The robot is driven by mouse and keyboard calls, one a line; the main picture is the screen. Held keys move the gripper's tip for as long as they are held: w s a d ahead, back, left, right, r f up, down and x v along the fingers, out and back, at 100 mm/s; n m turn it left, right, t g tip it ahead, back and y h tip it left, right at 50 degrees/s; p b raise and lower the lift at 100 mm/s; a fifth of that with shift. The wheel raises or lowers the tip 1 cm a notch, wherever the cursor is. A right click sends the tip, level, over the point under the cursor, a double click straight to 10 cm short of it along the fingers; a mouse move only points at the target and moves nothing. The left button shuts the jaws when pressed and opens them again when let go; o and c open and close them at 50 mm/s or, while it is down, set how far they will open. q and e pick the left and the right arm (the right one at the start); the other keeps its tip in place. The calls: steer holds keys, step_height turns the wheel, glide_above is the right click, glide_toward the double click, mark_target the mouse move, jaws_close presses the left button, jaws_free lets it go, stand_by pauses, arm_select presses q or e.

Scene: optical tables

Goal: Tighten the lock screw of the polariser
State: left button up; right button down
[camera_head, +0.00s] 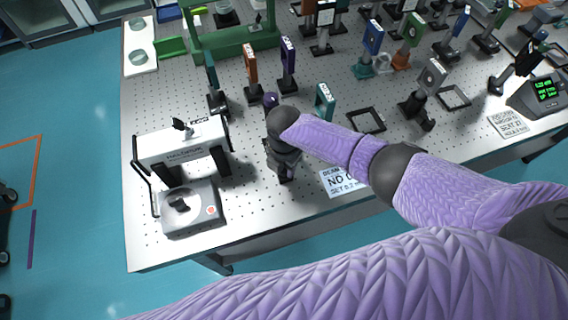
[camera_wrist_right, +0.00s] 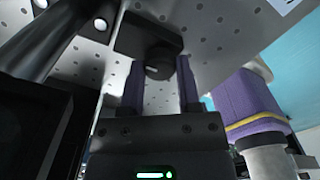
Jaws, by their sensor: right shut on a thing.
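My right gripper (camera_head: 285,172) points down over the front of the perforated table in the head view, and my own wrist covers most of what it works on. In the right wrist view, its two purple fingers (camera_wrist_right: 160,85) stand on either side of a small dark round knob (camera_wrist_right: 158,64), which looks like the lock screw, and are shut on it. The knob sits on a black mount or base (camera_wrist_right: 146,38) above the perforated plate. Which labelled optic this belongs to is hidden in the head view. My left gripper is not in view.
Several upright optics, including an orange one (camera_head: 250,62), stand behind. The table's front edge is close.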

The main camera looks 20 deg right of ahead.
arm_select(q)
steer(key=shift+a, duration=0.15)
arm_select(e)
steer(key=shift+c, duration=1.6)
jaws_free()
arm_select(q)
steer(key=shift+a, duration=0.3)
arm_select(e)
steer(key=shift+r, duration=0.45)
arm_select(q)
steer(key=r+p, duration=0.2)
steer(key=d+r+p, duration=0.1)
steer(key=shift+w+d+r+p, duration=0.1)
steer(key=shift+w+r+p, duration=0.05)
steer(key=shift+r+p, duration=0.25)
arm_select(e)
step_height(320, 180, up, 9)
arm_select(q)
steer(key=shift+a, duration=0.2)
